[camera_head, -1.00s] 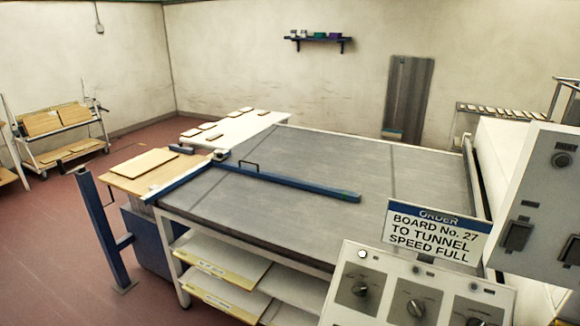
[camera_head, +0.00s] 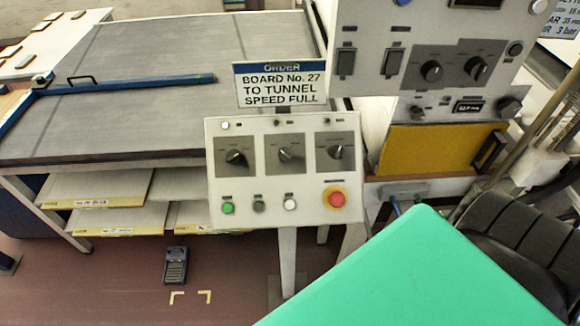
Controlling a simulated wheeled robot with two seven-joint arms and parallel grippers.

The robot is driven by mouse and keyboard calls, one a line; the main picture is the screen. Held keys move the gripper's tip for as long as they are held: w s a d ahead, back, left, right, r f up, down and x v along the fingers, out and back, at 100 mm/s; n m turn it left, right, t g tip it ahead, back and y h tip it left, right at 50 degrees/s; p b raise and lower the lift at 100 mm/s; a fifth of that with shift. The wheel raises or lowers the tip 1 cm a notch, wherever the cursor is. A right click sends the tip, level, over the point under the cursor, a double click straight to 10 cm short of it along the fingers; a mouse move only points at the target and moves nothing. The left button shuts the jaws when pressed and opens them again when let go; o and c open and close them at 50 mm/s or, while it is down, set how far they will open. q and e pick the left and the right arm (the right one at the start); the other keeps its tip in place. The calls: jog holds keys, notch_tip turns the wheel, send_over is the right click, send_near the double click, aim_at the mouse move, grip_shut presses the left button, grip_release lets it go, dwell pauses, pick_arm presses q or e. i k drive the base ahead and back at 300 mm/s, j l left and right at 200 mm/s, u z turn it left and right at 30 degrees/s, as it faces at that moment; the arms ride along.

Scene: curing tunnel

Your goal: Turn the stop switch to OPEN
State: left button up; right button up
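The sloped control panel (camera_head: 262,200) stands on a post in the middle of the head view. It carries three black rotary knobs on grey plates: a left knob (camera_head: 236,157), a middle knob (camera_head: 287,155) and a right knob (camera_head: 335,152). Their small labels are too blurred to read, so I cannot tell which one is the stop switch or its setting. A blue stop bar (camera_head: 140,84) lies across the grey conveyor bed (camera_head: 180,50). Neither of my grippers is in view.
Below the knobs are a green button (camera_head: 228,208) and a red emergency button (camera_head: 337,198). The order sign (camera_head: 281,85) reads "Board No. 27 to tunnel speed full". A taller cabinet (camera_head: 435,30) with more knobs stands behind. A flat green surface (camera_head: 420,280) fills the lower right.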

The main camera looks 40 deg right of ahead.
aim_at(336, 151)
jog(key=z, duration=1.45)
